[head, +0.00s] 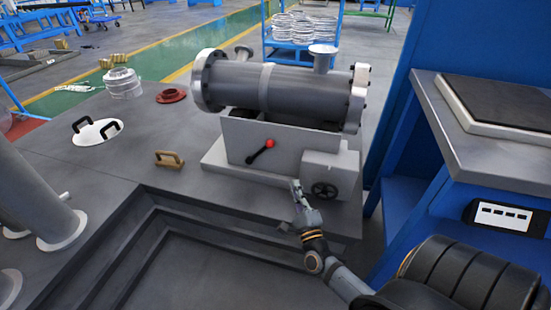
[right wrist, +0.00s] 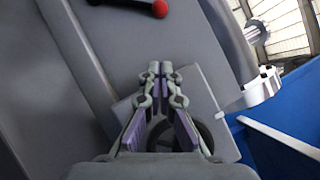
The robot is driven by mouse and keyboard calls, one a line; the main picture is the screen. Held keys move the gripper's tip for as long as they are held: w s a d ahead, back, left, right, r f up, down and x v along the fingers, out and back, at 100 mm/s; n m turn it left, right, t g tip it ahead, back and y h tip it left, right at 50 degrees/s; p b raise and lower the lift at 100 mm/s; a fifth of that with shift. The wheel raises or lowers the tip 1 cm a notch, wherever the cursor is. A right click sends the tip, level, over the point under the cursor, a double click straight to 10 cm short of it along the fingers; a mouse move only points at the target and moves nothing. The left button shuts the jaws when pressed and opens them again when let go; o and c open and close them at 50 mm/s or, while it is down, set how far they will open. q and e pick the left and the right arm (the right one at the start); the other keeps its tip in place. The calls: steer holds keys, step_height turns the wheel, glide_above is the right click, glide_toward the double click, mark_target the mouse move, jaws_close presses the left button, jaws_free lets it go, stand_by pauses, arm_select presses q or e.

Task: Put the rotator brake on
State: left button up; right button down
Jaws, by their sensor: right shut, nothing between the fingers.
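The rotator stand (head: 285,140) carries a grey flanged shell (head: 265,85) lying on its side. On its front face is a black lever with a red ball knob (head: 269,143), slanting from lower left to upper right; I take it for the brake lever. The red knob also shows at the top of the right wrist view (right wrist: 160,9). My right gripper (head: 296,186) is shut and empty, below and right of the lever and apart from it. It is just left of the black handwheel (head: 324,190). In the right wrist view the fingertips (right wrist: 160,70) meet. My left gripper is out of view.
A brown handle block (head: 169,159), a white disc with black handles (head: 98,131) and a red flange (head: 171,96) lie on the grey platform. A blue-framed bench (head: 450,150) stands close on the right. The platform drops in steps at the front.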

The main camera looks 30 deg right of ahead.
glide_toward(274, 145)
steer(key=w+d+f, duration=0.1)
steer(key=d+f, duration=0.1)
steer(key=d, duration=0.2)
steer(key=w, duration=0.1)
steer(key=w+r, duration=0.1)
steer(key=w, duration=0.1)
steer(key=w+a+r, duration=0.1)
steer(key=shift+w+r+b, duration=0.15)
steer(key=shift+w+b, duration=0.1)
steer(key=shift+b, duration=0.15)
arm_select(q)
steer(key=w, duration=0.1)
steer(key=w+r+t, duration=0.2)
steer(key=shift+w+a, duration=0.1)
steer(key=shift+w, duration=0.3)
arm_select(e)
steer(key=shift+w+a+r, duration=0.1)
steer(key=shift+w+r, duration=0.1)
steer(key=shift+w, duration=0.05)
